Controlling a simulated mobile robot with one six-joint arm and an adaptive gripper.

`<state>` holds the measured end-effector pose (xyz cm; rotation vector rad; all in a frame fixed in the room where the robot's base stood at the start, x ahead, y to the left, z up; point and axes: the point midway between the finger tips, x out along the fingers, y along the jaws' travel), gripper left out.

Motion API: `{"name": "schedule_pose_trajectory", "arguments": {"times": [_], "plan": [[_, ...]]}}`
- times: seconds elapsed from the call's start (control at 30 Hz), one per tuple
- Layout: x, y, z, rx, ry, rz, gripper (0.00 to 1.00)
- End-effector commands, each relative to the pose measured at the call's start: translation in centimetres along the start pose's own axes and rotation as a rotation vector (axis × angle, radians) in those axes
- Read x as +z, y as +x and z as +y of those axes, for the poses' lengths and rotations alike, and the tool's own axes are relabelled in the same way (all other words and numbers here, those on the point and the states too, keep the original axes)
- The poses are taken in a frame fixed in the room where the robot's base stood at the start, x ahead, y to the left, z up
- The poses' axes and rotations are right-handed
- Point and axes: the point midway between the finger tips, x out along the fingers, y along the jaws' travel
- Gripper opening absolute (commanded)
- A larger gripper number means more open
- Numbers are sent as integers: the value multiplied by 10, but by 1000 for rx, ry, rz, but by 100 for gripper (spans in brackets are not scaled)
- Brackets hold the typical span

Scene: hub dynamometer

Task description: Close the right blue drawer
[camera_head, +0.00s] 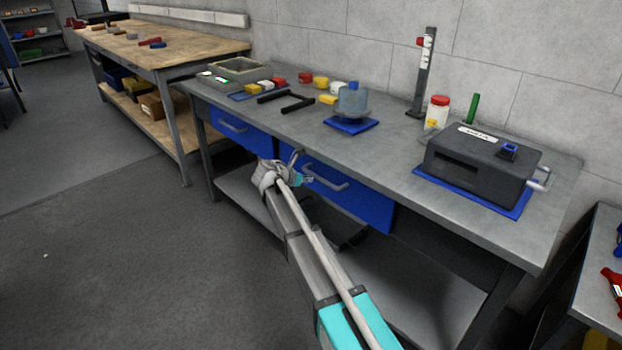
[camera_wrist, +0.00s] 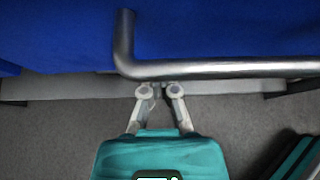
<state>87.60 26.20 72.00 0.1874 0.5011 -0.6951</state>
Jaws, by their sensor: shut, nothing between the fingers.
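The right blue drawer (camera_head: 367,205) is under the grey workbench, and its metal bar handle (camera_head: 328,181) shows on its front. I cannot tell clearly how far it stands out. In the wrist view the blue drawer front (camera_wrist: 220,28) fills the top, with the handle (camera_wrist: 220,69) crossing it. My gripper (camera_head: 311,180) is at the left part of this handle. In the wrist view my gripper (camera_wrist: 160,89) is shut and empty, its fingertips just below the handle bar, near its bent left end. I cannot tell whether they touch it.
A left blue drawer (camera_head: 240,133) with its own handle sits beside it. The workbench top (camera_head: 390,148) holds a dark box device (camera_head: 478,165), a stand (camera_head: 424,75) and several small parts. A lower shelf (camera_head: 425,290) lies beneath. The floor (camera_head: 120,250) in front is clear.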

Motion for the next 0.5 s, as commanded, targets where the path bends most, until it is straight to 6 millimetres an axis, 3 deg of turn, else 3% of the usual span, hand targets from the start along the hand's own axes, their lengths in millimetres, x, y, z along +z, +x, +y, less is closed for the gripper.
{"name": "schedule_pose_trajectory", "arguments": {"times": [0.1,0.5], "plan": [[-8,-14,0,-2,2,4,0],[-5,-82,-1,-2,2,6,0]]}}
